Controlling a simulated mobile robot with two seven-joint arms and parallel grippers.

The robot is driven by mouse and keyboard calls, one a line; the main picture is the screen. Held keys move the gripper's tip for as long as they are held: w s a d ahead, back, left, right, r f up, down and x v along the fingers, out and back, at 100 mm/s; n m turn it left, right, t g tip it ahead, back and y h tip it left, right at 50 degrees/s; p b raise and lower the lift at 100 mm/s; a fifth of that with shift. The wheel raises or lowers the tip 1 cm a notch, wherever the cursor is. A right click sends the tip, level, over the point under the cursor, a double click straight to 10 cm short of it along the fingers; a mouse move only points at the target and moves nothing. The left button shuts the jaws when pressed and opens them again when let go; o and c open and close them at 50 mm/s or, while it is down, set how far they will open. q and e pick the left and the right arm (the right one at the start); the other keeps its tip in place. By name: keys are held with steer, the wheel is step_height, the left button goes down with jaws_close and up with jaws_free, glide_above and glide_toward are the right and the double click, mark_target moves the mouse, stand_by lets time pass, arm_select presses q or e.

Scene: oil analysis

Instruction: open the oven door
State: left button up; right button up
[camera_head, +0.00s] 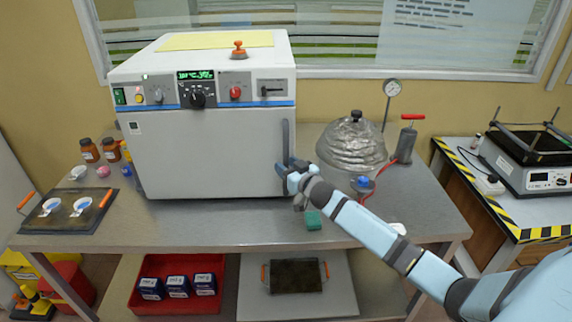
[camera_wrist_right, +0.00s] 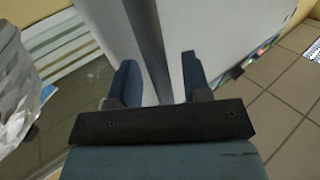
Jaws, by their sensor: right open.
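The oven (camera_head: 215,115) is a white box on the metal table, with a control panel across its top front. Its grey door (camera_head: 210,155) is shut. A dark vertical handle (camera_head: 285,138) runs along the door's right edge. My right gripper (camera_head: 286,164) is at the lower part of this handle. In the right wrist view the handle (camera_wrist_right: 150,45) passes between the two fingers of the open gripper (camera_wrist_right: 160,75). Gaps show beside the handle, so it does not look clamped. My left gripper is not in view.
A foil-like silver dome (camera_head: 352,147) and a grey cylinder with a red handle (camera_head: 405,143) stand right of the oven. A tray with dishes (camera_head: 68,222) is at the left. The table (camera_head: 190,226) before the oven is clear.

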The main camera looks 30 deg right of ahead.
steer(key=shift+w, duration=0.4)
steer(key=shift+c, duration=0.4)
jaws_close()
steer(key=shift+s, duration=0.1)
